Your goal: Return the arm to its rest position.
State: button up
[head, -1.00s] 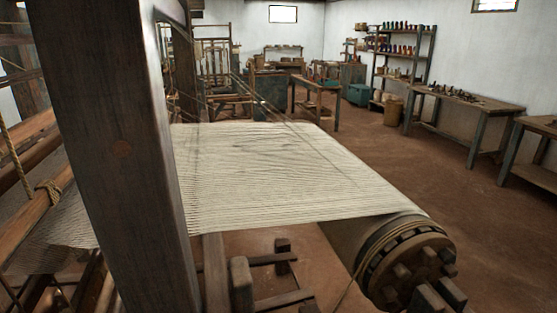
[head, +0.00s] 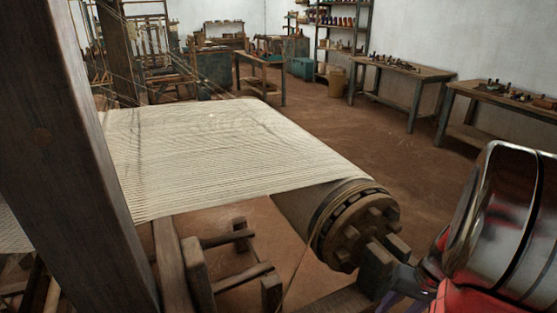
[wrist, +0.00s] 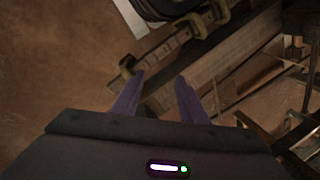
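My gripper (wrist: 157,88) shows in the wrist view as two purple fingers spread apart, with nothing between them. It points down past a wooden beam (wrist: 200,72) of the loom, with brown floor to the left. In the head view my arm, a shiny grey and red link, fills the lower right corner. A bit of purple shows at the bottom edge beside it, close in the picture to the end of the loom's cloth roller (head: 345,225). Whether it touches the loom cannot be told.
White warp cloth (head: 220,155) stretches to the roller. A dark wooden post (head: 65,150) stands close at left. Workbenches with small tools (head: 400,68) (head: 500,95) line the right wall. Open brown floor (head: 370,150) lies between loom and benches.

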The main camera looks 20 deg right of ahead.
jog(key=w+a+r+n+t+h, duration=0.1)
jog(key=a+r+n+t, duration=0.1)
jog(key=a+r, duration=0.8)
jog(key=w+a+r+n+t+h, duration=0.1)
jog(key=a+r+n, duration=0.4)
jog(key=a, duration=1.2)
notch_tip(320, 180, up, 5)
jog(key=shift+w+a+f+t, duration=0.1)
jog(key=shift+w+a+t, duration=0.1)
jog(key=shift+w+t, duration=0.3)
jog(key=shift+s, duration=0.15)
